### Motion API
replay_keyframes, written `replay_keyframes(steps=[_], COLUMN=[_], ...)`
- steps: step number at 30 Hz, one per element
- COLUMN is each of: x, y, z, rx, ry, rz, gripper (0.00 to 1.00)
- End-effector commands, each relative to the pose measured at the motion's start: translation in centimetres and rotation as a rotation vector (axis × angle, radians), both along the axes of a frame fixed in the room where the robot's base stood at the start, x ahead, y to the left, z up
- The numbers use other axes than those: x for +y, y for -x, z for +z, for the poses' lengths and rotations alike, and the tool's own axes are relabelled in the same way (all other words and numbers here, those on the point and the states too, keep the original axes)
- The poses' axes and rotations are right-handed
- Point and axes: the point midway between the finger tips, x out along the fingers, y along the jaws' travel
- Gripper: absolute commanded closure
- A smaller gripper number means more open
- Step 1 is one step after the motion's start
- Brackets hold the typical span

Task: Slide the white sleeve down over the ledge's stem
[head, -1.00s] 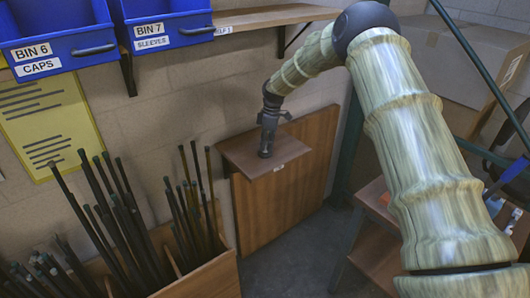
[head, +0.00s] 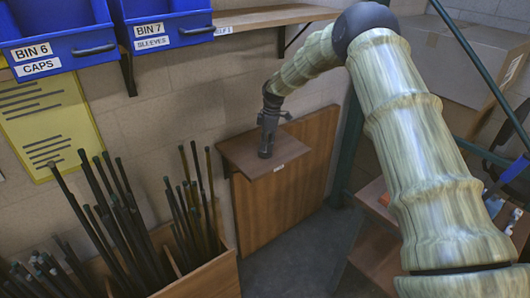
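The ledge (head: 240,153) is a small brown wooden board with a white label on its front edge. It stands out at the top of a larger upright wooden panel. My gripper (head: 266,150) points down over the ledge, with its tips close to or at the board's top. The gripper is small and dark here, and I cannot tell whether its fingers are open or shut on something. I cannot make out a white sleeve at the gripper. The stem is not distinguishable, and the gripper may hide it.
A wooden box (head: 205,280) of dark rods stands at lower left. A cardboard box (head: 455,70) and a cluttered bench are at right. Grey floor shows below the ledge.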

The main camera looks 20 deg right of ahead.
Motion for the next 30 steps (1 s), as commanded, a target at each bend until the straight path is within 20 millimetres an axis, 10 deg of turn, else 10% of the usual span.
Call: replay_keyframes(steps=[14, 30], x=[-0.1, -1.1], y=[0.0, 0.2], z=[0.6, 9.3], rx=[-0.001, -0.001], ry=[0.000, -0.001], rz=[0.000, 0.000], gripper=[0.54, 0.54])
